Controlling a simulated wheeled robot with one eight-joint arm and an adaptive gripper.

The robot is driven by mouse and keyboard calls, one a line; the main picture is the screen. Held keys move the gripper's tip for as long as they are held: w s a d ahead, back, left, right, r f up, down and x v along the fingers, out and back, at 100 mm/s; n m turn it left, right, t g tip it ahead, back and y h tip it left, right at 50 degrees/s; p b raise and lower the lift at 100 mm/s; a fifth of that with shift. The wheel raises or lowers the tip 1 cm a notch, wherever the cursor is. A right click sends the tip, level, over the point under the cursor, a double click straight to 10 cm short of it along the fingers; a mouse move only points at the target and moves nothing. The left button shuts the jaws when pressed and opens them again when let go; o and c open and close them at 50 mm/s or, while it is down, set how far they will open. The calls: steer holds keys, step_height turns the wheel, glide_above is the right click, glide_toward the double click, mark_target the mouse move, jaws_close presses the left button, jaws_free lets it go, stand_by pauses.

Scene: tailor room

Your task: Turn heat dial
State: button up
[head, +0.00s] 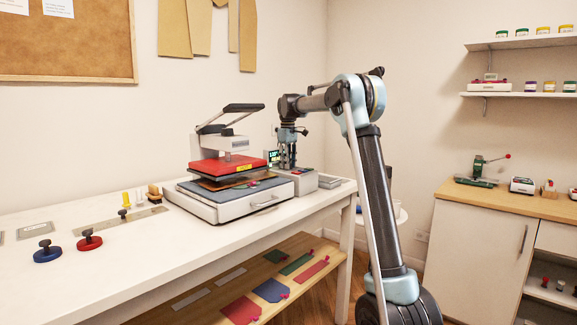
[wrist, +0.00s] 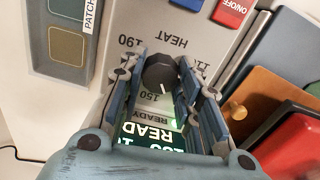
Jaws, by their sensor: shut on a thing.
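The heat dial (wrist: 159,74) is a black round knob with a small white pointer mark, on a grey panel printed upside down in this view with HEAT, 190 and 150. My gripper (wrist: 161,66) is shut on it, with one finger on each side. The dial's mark points toward the lower part of the wrist view, close to the 150 side. In the head view my gripper (head: 287,163) points down at the grey control box (head: 298,182); the dial is hidden there.
The heat press with its red upper plate (head: 214,167) stands left of my gripper. Blue and red knobbed pieces (head: 89,239) are on the white table (head: 140,262).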

steer(key=m, duration=0.7)
stand_by(0.6)
steer(key=o, duration=1.1)
steer(key=shift+c, duration=0.2)
steer(key=shift+r, duration=0.1)
step_height(320, 180, up, 12)
steer(key=shift+d, duration=0.1)
